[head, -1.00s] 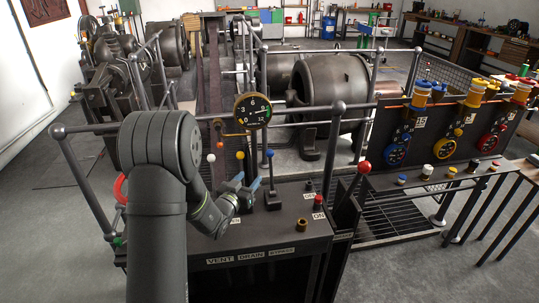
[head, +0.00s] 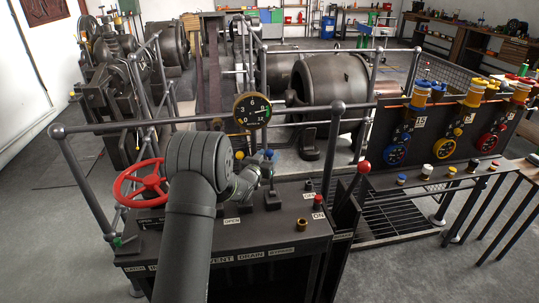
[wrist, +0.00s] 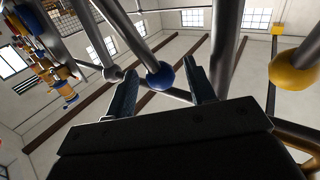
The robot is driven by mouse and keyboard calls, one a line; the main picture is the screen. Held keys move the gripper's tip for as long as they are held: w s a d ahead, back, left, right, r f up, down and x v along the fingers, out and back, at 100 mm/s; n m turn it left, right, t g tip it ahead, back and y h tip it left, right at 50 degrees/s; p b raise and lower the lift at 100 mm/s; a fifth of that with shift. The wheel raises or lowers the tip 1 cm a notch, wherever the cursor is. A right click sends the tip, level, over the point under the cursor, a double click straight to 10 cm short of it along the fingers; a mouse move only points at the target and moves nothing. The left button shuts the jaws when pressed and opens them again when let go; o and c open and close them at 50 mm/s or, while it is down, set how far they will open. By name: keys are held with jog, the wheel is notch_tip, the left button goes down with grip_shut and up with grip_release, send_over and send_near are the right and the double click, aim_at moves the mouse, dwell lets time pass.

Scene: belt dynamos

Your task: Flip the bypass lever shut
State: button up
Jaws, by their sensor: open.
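The bypass lever's blue ball knob (head: 268,154) stands at the right of the lever row on the dark console, above the BYPASS label, with its shaft upright or nearly so. My gripper (head: 261,166) is at the knob, reaching in from the left. In the wrist view the blue knob (wrist: 160,76) shows between the two open fingers (wrist: 162,84), with space on both sides; I cannot tell if either touches it. My arm and gripper hide part of the lever and the console.
A yellow knob (head: 239,155) is just left of my gripper; it is also at the right of the wrist view (wrist: 295,68). A red handwheel (head: 140,184) stands left of my arm. A round gauge (head: 252,110) and railing are behind. A red-knobbed lever (head: 363,167) is at right.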

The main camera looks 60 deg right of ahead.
jog(key=shift+w+d, duration=0.15)
jog(key=shift+d, duration=0.65)
grip_shut()
jog(key=shift+w+d+f, duration=0.35)
jog(key=shift+w+d, duration=0.2)
jog(key=shift+w, duration=0.05)
grip_release()
jog(key=shift+s+a, duration=0.1)
